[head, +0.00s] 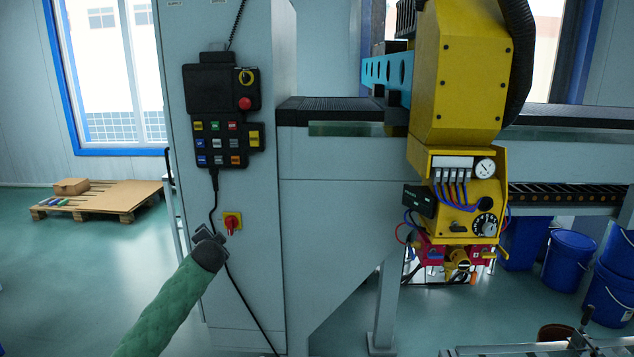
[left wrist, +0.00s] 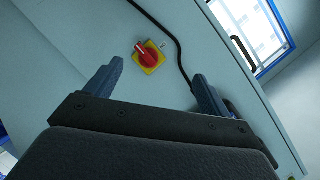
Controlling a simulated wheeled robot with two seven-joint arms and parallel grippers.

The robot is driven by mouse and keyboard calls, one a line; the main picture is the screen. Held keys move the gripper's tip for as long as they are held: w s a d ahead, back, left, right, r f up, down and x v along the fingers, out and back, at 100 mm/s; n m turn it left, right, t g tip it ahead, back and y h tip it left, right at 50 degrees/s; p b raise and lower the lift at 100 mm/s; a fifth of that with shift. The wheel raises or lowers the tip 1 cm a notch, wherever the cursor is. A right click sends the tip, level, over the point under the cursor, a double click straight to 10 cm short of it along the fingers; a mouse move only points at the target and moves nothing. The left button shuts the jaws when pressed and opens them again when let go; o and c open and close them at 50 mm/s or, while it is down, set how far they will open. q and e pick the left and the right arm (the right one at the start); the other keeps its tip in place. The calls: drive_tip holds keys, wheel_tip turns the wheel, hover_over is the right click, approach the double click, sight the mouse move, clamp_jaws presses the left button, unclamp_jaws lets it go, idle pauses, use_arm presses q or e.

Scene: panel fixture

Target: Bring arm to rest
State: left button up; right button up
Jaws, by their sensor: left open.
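My left gripper (head: 212,236) is in front of the grey cabinet's front panel, at the end of my green-sleeved arm. In the left wrist view its two fingers (left wrist: 155,88) are spread wide with nothing between them. A red rotary switch (head: 231,224) on a yellow plate sits on the panel, just up and right of the gripper in the head view. In the left wrist view the red switch (left wrist: 147,54) is beyond the fingertips, apart from them. My right gripper is in neither view.
A black control pendant (head: 222,88) with a red button hangs on the cabinet (head: 248,300). Its black cable (head: 213,195) runs down past the gripper. A yellow machine head (head: 462,75) stands to the right. A pallet (head: 95,199) lies far left. Blue buckets (head: 568,258) stand at right.

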use_arm(q)
drive_tip(key=s+d+f+n+g+h, duration=0.1)
drive_tip(key=s+d+f+g, duration=0.2)
drive_tip(key=s, duration=0.5)
drive_tip(key=s+d+f+n+h, duration=0.1)
drive_tip(key=s+d+f, duration=0.2)
drive_tip(key=s+d, duration=0.35)
drive_tip(key=s+d+f+n+g+h, duration=0.1)
drive_tip(key=s+d+f+n+g, duration=0.15)
drive_tip(key=s, duration=0.75)
drive_tip(key=s+d+f+g+h, duration=0.1)
drive_tip(key=s+d+f+g, duration=0.1)
drive_tip(key=s+f, duration=0.5)
drive_tip(key=s+d+f+n+g, duration=0.1)
drive_tip(key=s+f, duration=0.6)
drive_tip(key=s, duration=1.3)
drive_tip(key=s+d+f+g+h, duration=0.1)
drive_tip(key=s+d+f+g, duration=0.2)
drive_tip(key=s+f, duration=0.5)
drive_tip(key=s, duration=0.6)
drive_tip(key=shift+d+h, duration=0.15)
drive_tip(key=shift+h, duration=0.15)
drive_tip(key=shift+g, duration=0.25)
